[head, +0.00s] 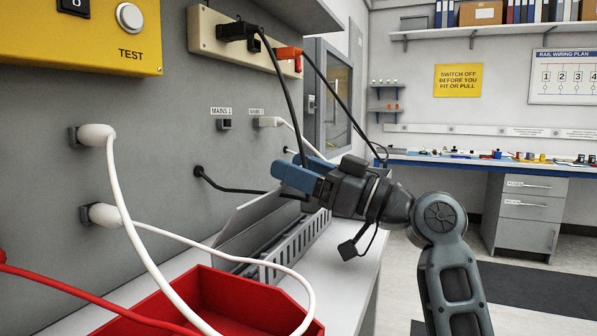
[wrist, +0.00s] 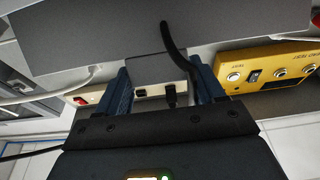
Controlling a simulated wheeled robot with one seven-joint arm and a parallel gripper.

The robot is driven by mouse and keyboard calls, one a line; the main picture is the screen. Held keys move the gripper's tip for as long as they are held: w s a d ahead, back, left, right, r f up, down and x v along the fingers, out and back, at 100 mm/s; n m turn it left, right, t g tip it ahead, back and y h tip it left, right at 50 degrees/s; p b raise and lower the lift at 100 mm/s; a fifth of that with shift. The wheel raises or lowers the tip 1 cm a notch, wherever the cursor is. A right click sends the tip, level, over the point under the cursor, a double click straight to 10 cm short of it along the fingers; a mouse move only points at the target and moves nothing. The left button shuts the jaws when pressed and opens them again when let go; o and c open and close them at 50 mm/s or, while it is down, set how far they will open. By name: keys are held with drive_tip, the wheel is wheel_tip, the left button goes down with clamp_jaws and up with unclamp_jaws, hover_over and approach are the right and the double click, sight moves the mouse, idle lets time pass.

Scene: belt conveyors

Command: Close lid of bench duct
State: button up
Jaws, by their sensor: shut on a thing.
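The bench duct (head: 302,243) is a long grey trunking with a slotted front wall, lying on the bench along the grey wall. Its lid (head: 237,212) looks like a plain grey strip standing tilted up along the back of the duct, so the duct is open. My gripper (head: 300,176) is over the far part of the duct, at the lid's raised edge. In the wrist view, its blue fingers (wrist: 162,85) stand apart on either side of a grey piece, apparently part of the lid. The exact contact is hidden in the head view.
A red bin (head: 215,300) stands on the bench in front. White cables (head: 125,190) loop out from wall plugs. Black cables hang from the beige socket strip (head: 215,45) close to my gripper. A yellow test panel (head: 80,48) is at upper left. The floor at right is clear.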

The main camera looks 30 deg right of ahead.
drive_tip(key=o, duration=1.4)
drive_tip(key=shift+o, duration=0.2)
drive_tip(key=shift+s+d, duration=0.1)
drive_tip(key=shift+s+d+f, duration=0.15)
drive_tip(key=shift+s+f, duration=0.05)
drive_tip(key=shift+s, duration=0.05)
drive_tip(key=s+d, duration=0.8)
drive_tip(key=s, duration=0.3)
drive_tip(key=shift+s+d+f, duration=0.15)
drive_tip(key=shift+s+f, duration=0.05)
drive_tip(key=shift+f, duration=0.05)
